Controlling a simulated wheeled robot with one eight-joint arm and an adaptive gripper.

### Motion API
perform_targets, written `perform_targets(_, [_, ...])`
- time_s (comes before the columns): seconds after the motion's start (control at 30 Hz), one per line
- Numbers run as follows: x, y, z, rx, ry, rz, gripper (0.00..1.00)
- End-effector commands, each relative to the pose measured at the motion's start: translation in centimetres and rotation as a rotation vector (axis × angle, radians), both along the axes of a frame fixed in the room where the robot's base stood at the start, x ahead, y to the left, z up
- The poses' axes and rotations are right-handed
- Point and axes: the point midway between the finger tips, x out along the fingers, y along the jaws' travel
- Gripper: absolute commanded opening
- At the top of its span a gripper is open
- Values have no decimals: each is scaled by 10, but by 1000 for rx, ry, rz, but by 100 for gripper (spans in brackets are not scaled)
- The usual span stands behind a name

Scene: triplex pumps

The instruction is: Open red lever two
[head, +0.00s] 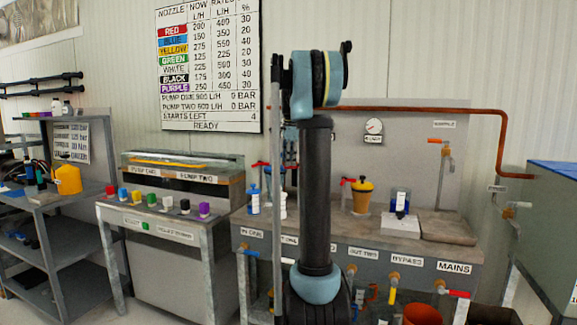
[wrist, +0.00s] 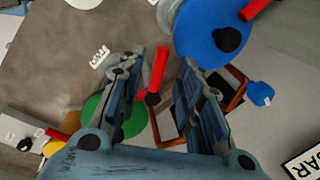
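In the wrist view my gripper (wrist: 162,60) is open, with its two fingers apart. A red lever (wrist: 156,72) with a black pivot shows between the fingers, nearer the left one. I cannot tell whether a finger touches it. Other red levers show at the top right (wrist: 256,8) and lower left (wrist: 57,134) of the wrist view. My arm hides the bench's middle and my gripper there. No label reading red lever two is legible.
A blue round part (wrist: 205,28) and a green disc (wrist: 112,112) lie close to the fingers. Bottles (head: 254,200), a yellow pot (head: 362,195) and a copper pipe (head: 430,109) are at the bench (head: 440,255). A red-handled mains valve (head: 458,293) sticks out below.

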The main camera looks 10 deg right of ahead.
Motion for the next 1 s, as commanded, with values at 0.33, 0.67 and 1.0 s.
perform_targets(0.33, [-13, -1, 65, 0, 0, -1, 33])
perform_targets(0.67, [-19, -1, 94, 0, 1, -1, 33])
perform_targets(1.0, [-20, -1, 95, 0, 1, 0, 33])
